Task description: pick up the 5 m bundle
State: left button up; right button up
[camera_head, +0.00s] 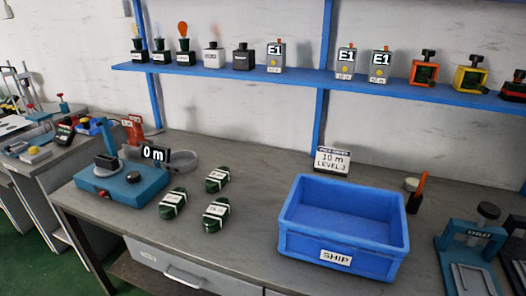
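Three dark green bundles with white bands lie on the grey workbench (263,243): a left bundle (172,204), a back bundle (216,180) and a front right bundle (215,214). Their labels are too small to read, so I cannot tell which is the 5 m bundle. They lie close together, apart from each other, between a blue device and a blue bin. Neither of my grippers shows in the head view.
The empty blue SHIP bin (335,254) stands right of the bundles. A sign (332,160) behind it reads 10 m, LEVEL 2. The blue device (121,187) with a 0 m display (154,153) stands left. A blue shelf (215,71) hangs above.

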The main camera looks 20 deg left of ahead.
aim_at(219, 178)
jog(key=j, duration=0.4)
jog(key=i+j+u, duration=0.15)
jog(key=j, duration=0.25)
jog(key=i+j, duration=0.1)
jog(key=j, duration=0.3)
jog(key=i+j+u, duration=0.1)
jog(key=j, duration=0.3)
jog(key=i+j+u, duration=0.1)
jog(key=j, duration=0.3)
